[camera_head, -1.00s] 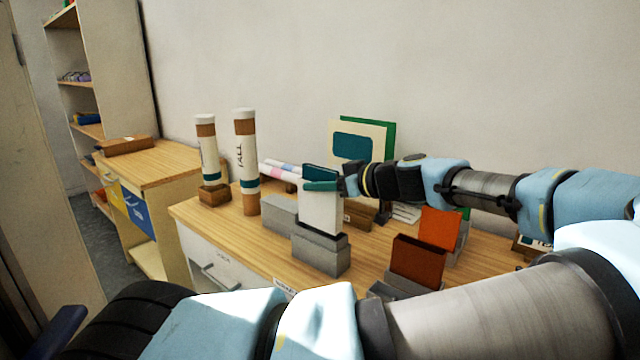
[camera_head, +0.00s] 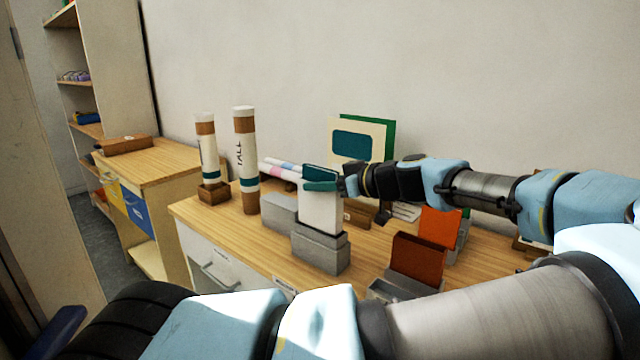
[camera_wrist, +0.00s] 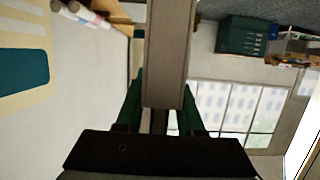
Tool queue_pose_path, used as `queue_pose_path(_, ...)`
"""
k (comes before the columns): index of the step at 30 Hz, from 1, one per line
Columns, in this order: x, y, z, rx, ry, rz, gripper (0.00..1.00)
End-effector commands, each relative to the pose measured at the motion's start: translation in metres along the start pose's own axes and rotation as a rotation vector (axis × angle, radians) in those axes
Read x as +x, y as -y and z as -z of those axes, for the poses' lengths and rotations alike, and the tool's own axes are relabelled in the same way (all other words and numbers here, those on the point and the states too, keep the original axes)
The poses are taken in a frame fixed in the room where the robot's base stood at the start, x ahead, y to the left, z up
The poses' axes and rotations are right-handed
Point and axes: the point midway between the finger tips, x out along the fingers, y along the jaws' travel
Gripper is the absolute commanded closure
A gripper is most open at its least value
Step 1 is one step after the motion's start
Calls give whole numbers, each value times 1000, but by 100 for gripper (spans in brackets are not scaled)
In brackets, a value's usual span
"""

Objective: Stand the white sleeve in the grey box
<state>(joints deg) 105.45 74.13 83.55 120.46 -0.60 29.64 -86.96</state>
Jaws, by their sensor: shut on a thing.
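The white sleeve (camera_head: 318,213) stands upright, with a dark green part at its top. Its lower end meets the opening of the grey box (camera_head: 320,254), which stands near the table's front edge. The box walls hide how deep the sleeve sits. My gripper (camera_head: 322,186) reaches in from the right, its teal fingers shut on the upper part of the sleeve. In the wrist view my gripper (camera_wrist: 160,108) has a pale upright piece, likely the sleeve (camera_wrist: 168,50), between its green fingers. The box is not clearly seen there.
Another grey box (camera_head: 280,212) stands close behind on the left. Two tall tubes (camera_head: 246,165) stand at the left, one in a brown block (camera_head: 213,194). An orange-brown sleeve (camera_head: 418,258) stands to the right. A cream and teal panel (camera_head: 353,146) is behind.

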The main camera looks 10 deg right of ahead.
Motion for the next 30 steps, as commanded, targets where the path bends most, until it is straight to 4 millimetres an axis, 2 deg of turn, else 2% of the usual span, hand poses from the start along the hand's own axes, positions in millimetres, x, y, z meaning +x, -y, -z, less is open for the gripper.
queue_pose_path(30,12,0,-38,0,-1,0,100)
